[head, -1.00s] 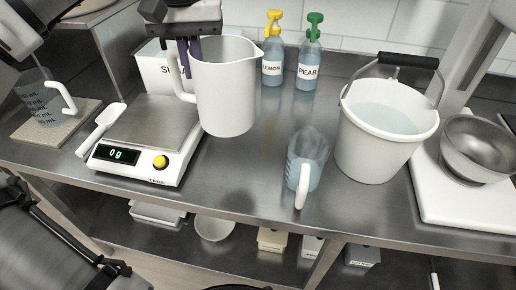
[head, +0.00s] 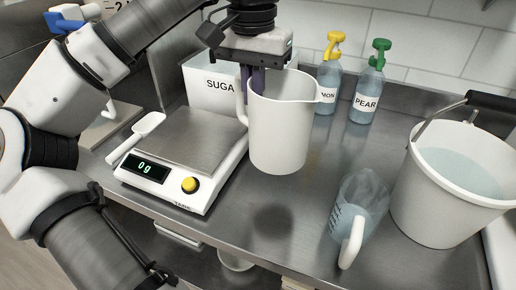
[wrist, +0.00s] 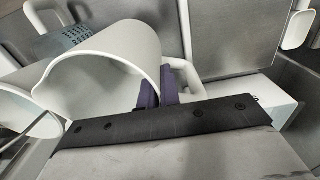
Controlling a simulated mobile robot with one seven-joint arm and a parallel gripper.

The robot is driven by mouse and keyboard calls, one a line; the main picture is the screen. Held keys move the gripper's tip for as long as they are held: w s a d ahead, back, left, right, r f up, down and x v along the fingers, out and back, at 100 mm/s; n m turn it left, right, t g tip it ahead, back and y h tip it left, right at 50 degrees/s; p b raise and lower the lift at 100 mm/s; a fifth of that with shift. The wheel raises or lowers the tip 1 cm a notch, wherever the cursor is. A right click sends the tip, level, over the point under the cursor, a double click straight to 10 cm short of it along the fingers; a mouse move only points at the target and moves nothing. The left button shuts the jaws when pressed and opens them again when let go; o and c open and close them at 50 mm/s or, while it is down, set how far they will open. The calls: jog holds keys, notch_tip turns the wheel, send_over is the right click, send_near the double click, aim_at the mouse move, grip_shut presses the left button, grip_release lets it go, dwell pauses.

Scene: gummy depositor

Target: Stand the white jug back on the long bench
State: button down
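The white jug (head: 282,125) is upright, with its spout to the right.
The scale (head: 185,150), reading 0 g, is left of the jug. A clear measuring jug (head: 358,205) and a water bucket (head: 455,175) stand to the right. Lemon (head: 328,85) and pear (head: 367,95) bottles and a sugar bin (head: 208,85) are behind. Bare bench lies beneath the jug.

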aim_at(254, 144)
notch_tip(254, 144, down, 12)
jog(key=shift+r+p, duration=0.15)
jog(key=shift+p, duration=0.35)
jog(key=c, duration=2.1)
grip_release()
jog(key=shift+f, duration=0.2)
jog(key=o, duration=0.5)
jog(key=shift+r, duration=0.1)
notch_tip(254, 144, up, 12)
jog(key=shift+r+b, duration=0.15)
jog(key=shift+b, duration=0.2)
